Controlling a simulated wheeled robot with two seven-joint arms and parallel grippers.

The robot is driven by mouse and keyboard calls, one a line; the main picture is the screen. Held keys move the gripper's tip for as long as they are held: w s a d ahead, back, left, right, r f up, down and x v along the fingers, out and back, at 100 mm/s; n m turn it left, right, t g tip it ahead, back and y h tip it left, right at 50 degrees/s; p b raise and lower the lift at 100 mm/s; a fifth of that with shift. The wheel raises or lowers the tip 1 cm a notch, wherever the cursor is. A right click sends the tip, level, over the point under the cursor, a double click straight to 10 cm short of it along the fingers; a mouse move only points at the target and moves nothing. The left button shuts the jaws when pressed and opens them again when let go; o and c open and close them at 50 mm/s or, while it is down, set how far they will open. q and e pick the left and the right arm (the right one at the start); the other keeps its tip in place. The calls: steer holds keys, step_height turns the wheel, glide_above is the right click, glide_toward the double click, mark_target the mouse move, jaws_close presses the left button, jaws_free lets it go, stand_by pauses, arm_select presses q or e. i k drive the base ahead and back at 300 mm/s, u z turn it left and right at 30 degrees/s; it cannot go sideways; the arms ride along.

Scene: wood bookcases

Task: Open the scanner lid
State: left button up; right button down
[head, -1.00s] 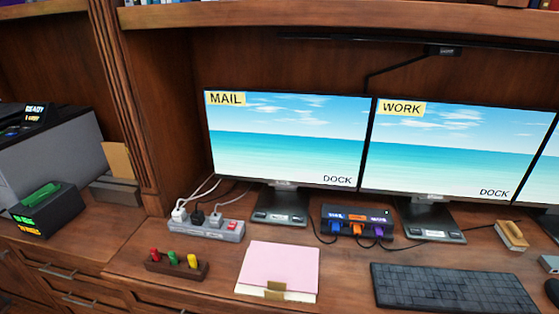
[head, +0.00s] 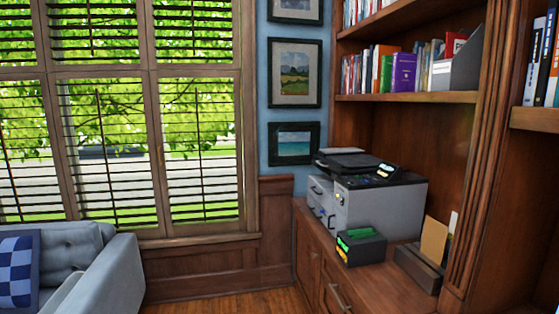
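A grey and black printer-scanner (head: 385,205) stands on the wooden cabinet counter at the right of the head view. Its dark scanner lid (head: 348,162) on top looks closed, lying about flat. Neither of my grippers is in the head view.
Bookshelves (head: 420,97) hang above. A grey sofa (head: 110,270) is at left, with open wood floor (head: 215,304) between.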

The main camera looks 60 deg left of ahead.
mark_target(345, 163)
steer(key=u, duration=1.6)
